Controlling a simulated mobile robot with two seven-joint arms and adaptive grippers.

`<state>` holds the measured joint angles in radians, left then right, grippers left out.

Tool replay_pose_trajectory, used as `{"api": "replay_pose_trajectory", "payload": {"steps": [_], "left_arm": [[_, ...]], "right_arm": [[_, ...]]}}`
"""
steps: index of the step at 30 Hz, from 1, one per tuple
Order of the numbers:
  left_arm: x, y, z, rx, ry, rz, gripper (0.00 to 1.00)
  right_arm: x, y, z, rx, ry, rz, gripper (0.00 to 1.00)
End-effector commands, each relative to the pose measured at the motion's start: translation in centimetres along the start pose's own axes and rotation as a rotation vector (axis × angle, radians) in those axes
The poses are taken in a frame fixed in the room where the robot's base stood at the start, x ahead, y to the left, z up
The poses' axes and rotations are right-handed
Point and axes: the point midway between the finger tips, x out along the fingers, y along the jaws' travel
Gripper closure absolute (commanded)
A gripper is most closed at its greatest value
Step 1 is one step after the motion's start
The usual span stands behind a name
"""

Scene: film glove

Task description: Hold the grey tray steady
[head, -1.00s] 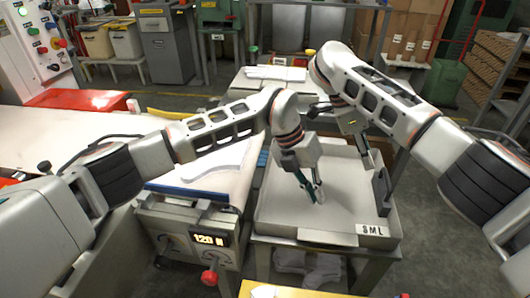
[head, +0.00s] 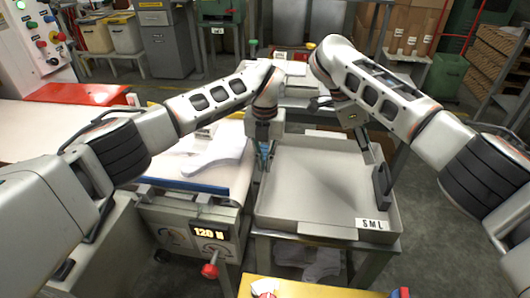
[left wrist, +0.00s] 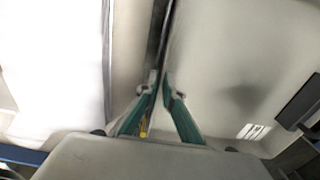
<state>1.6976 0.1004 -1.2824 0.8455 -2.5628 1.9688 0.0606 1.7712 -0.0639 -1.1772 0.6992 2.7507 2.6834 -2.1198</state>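The grey tray (head: 315,200) stands on a stand in the middle of the head view, with a white "SML" label (head: 372,225) on its front right. Its floor looks empty. My left gripper (head: 264,165) points down at the tray's left wall. In the left wrist view its teal fingertips (left wrist: 161,80) are close together with a narrow dark gap, in line with the wall edge; whether they grip it is unclear. My right gripper (head: 367,158) points down by the right wall, near a dark upright bracket (head: 382,187). Its fingertips are too small to judge.
Left of the tray is a machine table with a white glove-like sheet (head: 222,150), a "120 N" display (head: 208,232) and a red knob (head: 210,270). A yellow surface (head: 315,288) lies in front. White cloth hangs under the tray.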

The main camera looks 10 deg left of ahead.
Motion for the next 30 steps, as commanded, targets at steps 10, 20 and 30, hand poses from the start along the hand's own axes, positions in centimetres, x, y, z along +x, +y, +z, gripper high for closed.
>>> {"api": "replay_pose_trajectory", "payload": {"steps": [10,20,30], "left_arm": [[1.9,-0.1,0.0,0.001,-0.001,-0.001,0.93],[1.9,-0.1,0.0,0.001,-0.001,-0.001,1.0],[1.9,0.0,0.0,0.001,-0.001,-0.001,1.0]], "right_arm": [[-0.1,0.0,-0.1,0.001,0.0,-0.001,0.72],[-0.1,0.0,0.0,0.001,0.0,-0.001,0.72],[-0.1,0.0,0.0,0.004,-0.001,-0.001,0.71]]}}
